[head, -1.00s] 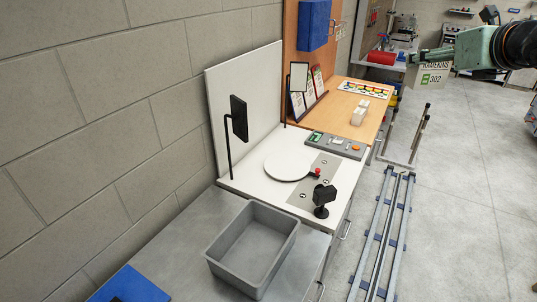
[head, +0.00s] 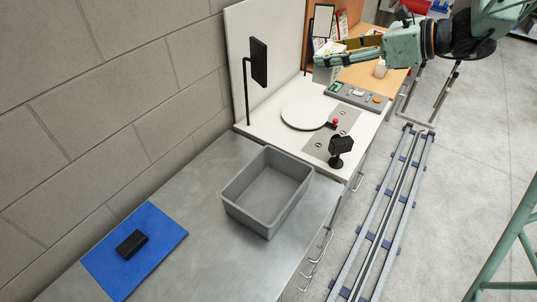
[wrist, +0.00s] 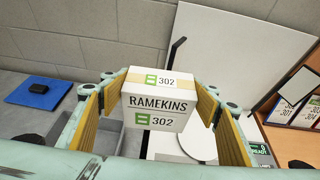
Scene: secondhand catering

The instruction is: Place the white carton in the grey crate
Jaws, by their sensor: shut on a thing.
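The white carton (wrist: 160,98), marked RAMEKINS and 302 with a tan strip and a green mark, is held between the yellow pads of my gripper (wrist: 162,100) in the wrist view. In the head view my gripper (head: 335,56) is over the white bench at the upper right, and the carton (head: 325,72) shows partly at its tip. The grey crate (head: 246,212) stands on the steel counter, nearer than the gripper; it looks empty. In the wrist view the crate (wrist: 109,134) is partly hidden behind my gripper and the carton.
A blue mat (head: 160,228) with a black block (head: 131,243) lies left of the crate. A white turntable (head: 304,113), a black post-mounted panel (head: 259,62) and a small black device (head: 341,148) stand beyond it. Bare steel counter (head: 190,180) surrounds the crate.

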